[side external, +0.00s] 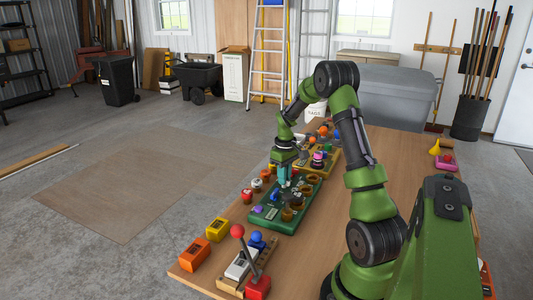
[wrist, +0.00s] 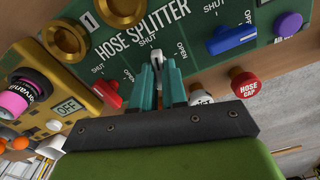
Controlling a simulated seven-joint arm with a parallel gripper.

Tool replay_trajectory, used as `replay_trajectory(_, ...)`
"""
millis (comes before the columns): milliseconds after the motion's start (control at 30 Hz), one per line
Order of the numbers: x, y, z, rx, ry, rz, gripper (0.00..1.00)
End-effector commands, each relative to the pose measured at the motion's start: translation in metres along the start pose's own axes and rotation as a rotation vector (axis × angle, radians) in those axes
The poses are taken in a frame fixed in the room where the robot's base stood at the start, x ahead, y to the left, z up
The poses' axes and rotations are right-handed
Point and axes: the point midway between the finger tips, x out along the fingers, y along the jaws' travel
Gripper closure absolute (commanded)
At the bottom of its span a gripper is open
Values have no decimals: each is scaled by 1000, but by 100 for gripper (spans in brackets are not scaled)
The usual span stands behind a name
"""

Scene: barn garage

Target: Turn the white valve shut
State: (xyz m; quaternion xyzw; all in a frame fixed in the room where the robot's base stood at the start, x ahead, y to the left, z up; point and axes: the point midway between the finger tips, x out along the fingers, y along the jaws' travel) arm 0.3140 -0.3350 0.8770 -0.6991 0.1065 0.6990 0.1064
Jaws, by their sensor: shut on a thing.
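The green hose splitter board (side external: 268,222) lies on the wooden table, and it fills the top of the wrist view (wrist: 205,30). The white valve (wrist: 157,56) shows between my teal fingertips, near its SHUT label, with an OPEN label to its right. Most of its handle is hidden by the fingers, so I cannot tell its exact angle. My gripper (wrist: 159,82) is shut on the white valve. In the side view my gripper (side external: 284,176) points down onto the board, and the valve there is too small to make out.
On the board, a red valve (wrist: 111,95) is left of my fingers and a blue valve (wrist: 231,40) is right. Brass rings (wrist: 66,38) stand at the upper left. A red hose cap (wrist: 246,86) lies beside the board. A yellow box (wrist: 75,90) sits close at left.

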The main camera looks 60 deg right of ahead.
Motion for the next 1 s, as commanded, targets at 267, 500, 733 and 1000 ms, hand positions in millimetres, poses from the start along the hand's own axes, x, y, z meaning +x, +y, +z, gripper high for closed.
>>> replay_trajectory(267, -1, 0, 0, -190, 0, -1, 100)
replay_trajectory(500, -1, 0, 1, -283, -1, 0, 100)
replay_trajectory(733, -2, 0, 1, -315, -1, 0, 100)
replay_trajectory(1000, -2, 0, 1, -318, -1, 0, 100)
